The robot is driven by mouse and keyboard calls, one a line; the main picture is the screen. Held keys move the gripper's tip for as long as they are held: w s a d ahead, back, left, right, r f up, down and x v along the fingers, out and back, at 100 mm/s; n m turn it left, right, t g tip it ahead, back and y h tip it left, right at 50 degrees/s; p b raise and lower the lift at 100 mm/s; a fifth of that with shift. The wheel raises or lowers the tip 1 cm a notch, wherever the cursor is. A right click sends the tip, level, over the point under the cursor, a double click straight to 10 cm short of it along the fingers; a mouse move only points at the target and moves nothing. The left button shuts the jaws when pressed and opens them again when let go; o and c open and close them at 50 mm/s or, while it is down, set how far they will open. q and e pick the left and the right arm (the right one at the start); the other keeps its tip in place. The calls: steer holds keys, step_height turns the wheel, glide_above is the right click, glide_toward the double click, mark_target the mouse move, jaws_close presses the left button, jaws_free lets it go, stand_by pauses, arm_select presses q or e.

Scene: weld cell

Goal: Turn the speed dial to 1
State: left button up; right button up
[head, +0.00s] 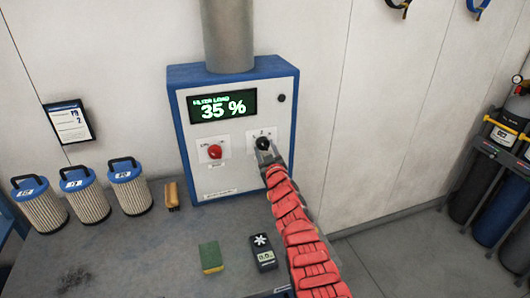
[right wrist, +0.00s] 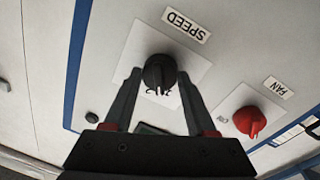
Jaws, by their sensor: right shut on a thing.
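The black speed dial (head: 262,143) is on the right of the front of a blue-and-white control box (head: 280,115). In the right wrist view the dial (right wrist: 159,70) sits on a white plate beside an upside-down SPEED label (right wrist: 187,25). My right gripper (head: 264,153) reaches up to it; in the right wrist view its two fingers (right wrist: 159,78) are shut on the dial, one on each side. Digits show partly at the dial's edge, but I cannot tell which one it points to. My left gripper is not in view.
A red FAN knob (head: 215,151) sits left of the dial, below a display (head: 222,106) reading 35 %. On the bench stand several filters (head: 130,187), a brush (head: 171,194), a sponge (head: 211,257) and a meter (head: 263,253). Gas cylinders (head: 490,205) stand at right.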

steer(key=shift+r+n, duration=0.1)
steer(key=shift+n, duration=1.2)
steer(key=shift+b, duration=0.3)
steer(key=o, duration=1.4)
